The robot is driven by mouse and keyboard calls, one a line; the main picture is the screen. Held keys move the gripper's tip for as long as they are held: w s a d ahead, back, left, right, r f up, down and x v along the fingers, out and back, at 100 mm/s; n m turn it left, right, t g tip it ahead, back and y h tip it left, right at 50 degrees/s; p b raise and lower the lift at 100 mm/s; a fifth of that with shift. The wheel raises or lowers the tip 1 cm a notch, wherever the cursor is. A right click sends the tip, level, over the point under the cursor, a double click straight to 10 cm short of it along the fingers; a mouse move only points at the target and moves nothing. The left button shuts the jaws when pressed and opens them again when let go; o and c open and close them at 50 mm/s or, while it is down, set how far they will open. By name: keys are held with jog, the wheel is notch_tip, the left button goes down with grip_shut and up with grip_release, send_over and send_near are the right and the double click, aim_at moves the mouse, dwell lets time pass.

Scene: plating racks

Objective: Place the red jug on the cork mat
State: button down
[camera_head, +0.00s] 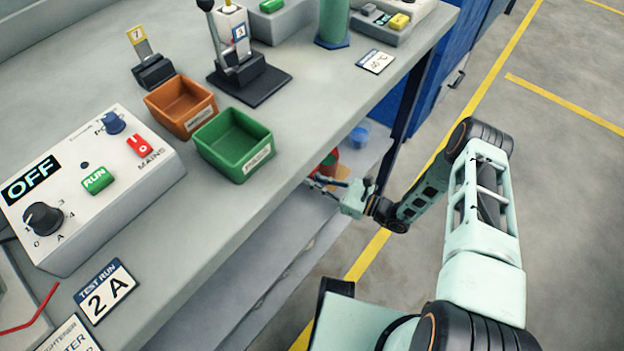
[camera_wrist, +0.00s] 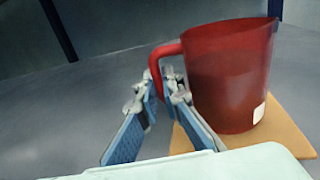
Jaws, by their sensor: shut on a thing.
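The red jug (camera_wrist: 228,75) is upright in the wrist view, with its handle on the left. My gripper (camera_wrist: 163,88) is shut on that handle. The tan cork mat (camera_wrist: 287,132) lies directly under the jug, showing in front of it and to its right. The jug's base appears within the mat; whether it touches or hangs just above, I cannot tell. In the head view my gripper (camera_head: 325,183) reaches under the bench top, beside the red jug (camera_head: 329,160), which is mostly hidden by the bench edge.
The upper bench top (camera_head: 210,215) overhangs the lower shelf where my gripper works. A blue container (camera_head: 358,136) stands farther back on that shelf. Green (camera_head: 240,142) and orange (camera_head: 183,108) bins sit on the bench above. A blue cabinet (camera_head: 420,90) stands beyond.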

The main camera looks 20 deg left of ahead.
jog(key=shift+f+b, duration=0.15)
jog(key=shift+b, duration=0.15)
jog(key=c, duration=2.1)
grip_release()
jog(key=shift+r+p, duration=0.35)
jog(key=shift+p, duration=0.1)
jog(key=s+d+p, duration=0.1)
jog(key=s+d, duration=0.1)
jog(key=d, duration=1)
jog(key=shift+s+f, duration=0.15)
jog(key=shift+s, duration=0.05)
